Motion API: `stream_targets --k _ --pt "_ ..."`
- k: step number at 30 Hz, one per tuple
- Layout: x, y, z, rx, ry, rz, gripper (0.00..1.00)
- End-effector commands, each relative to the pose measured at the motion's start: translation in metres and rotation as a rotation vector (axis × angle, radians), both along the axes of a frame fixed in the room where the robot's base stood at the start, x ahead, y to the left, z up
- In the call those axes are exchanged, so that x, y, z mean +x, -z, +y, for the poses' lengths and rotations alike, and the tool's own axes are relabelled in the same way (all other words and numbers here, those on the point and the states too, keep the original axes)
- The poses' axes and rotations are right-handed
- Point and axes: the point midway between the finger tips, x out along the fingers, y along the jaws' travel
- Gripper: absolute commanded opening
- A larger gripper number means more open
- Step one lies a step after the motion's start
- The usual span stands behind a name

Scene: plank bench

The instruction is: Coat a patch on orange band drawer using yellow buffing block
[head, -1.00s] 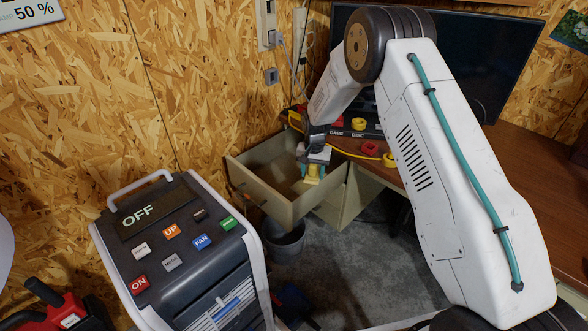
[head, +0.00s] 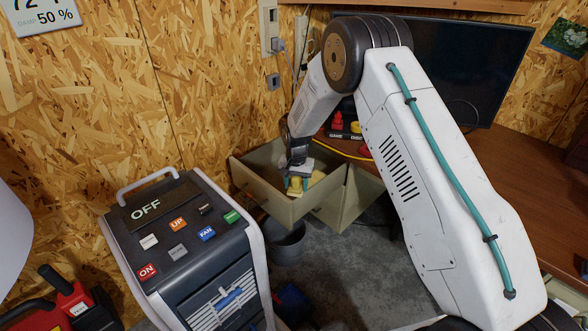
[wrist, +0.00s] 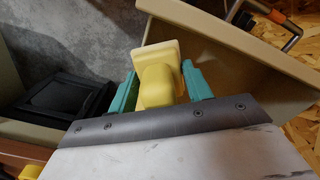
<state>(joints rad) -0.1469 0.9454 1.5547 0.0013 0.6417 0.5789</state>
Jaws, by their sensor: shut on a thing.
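The drawer (head: 318,203) is pulled open from the desk, a beige box with an orange-marked handle on its front. That handle (wrist: 275,14) also shows at the top right of the wrist view. My gripper (head: 295,186) is over the open drawer, pointing down. Its teal fingers are shut on the yellow buffing block (wrist: 160,85), one on each side of its knob. The block's wide pad faces away from the wrist, close to the drawer's wall (wrist: 225,45). I cannot tell whether the pad touches the drawer. A pale yellow area shows right of the gripper; I cannot tell what it is.
A dark heater-like unit (head: 180,225) with labelled buttons stands left of the drawer. A grey bin (head: 287,243) stands on the carpet below it. The desk (head: 480,175) holds a monitor (head: 450,70) and small red and yellow items.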

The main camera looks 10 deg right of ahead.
Motion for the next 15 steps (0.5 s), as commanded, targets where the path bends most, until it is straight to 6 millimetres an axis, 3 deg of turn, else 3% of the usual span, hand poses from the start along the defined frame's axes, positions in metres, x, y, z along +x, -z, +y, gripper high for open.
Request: stream_targets --k 4,6,15 --pt "0.000 -0.004 0.001 0.000 0.004 0.000 0.28" --pt "0.001 -0.025 -0.001 0.001 0.007 -0.005 0.28" --pt "0.001 -0.050 -0.008 0.000 0.015 -0.002 0.28"
